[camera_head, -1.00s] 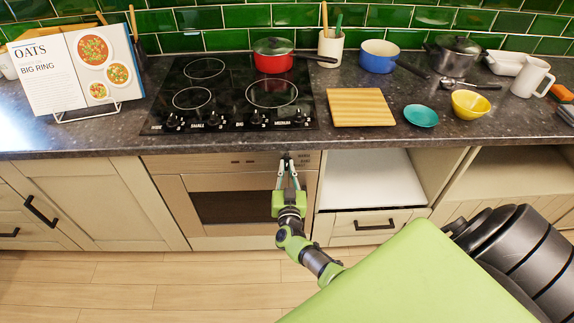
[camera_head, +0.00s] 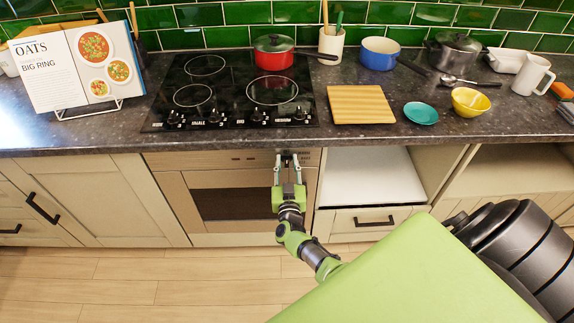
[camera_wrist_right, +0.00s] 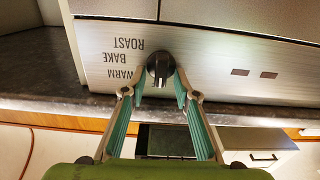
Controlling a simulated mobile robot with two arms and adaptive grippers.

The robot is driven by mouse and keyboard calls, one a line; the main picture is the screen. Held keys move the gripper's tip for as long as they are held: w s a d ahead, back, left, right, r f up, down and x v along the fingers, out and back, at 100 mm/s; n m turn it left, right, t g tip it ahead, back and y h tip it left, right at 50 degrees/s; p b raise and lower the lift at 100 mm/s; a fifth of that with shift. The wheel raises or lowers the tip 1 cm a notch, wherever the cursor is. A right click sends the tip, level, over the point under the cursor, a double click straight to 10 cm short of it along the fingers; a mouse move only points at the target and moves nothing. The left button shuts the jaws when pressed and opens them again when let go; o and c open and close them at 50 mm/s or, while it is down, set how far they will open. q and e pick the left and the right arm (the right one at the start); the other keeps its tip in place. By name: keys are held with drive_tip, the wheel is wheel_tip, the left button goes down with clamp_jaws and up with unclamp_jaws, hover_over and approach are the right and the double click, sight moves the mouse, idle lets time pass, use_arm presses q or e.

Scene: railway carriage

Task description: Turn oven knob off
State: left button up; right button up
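The oven (camera_head: 182,200) is built in under the counter, with a metal control panel along its top. The dark oven knob (camera_wrist_right: 160,66) sticks out of that panel, next to the printed words WARM, BAKE and ROAST. Which setting it points to is hard to tell. My right gripper (camera_head: 287,160) is in front of the panel at the knob. In the right wrist view its fingers (camera_wrist_right: 158,88) are spread, with the tips on either side of the knob's near end. A gap shows between tips and knob. My left gripper is not in view.
The dark counter edge (camera_head: 100,143) runs just above the panel. A hob (camera_head: 225,85) with its own knobs and a red pot (camera_head: 274,58) is above. A wooden board (camera_head: 360,105) lies to the right. An open shelf (camera_head: 370,178) is right of the oven.

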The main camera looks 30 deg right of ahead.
drive_tip(key=shift+f, duration=0.2)
drive_tip(key=shift+s+a, duration=0.1)
drive_tip(key=shift+s+a+f, duration=0.1)
drive_tip(key=shift+s+a, duration=0.05)
drive_tip(key=shift+s, duration=0.05)
drive_tip(key=v, duration=1.1)
drive_tip(key=shift+s, duration=0.2)
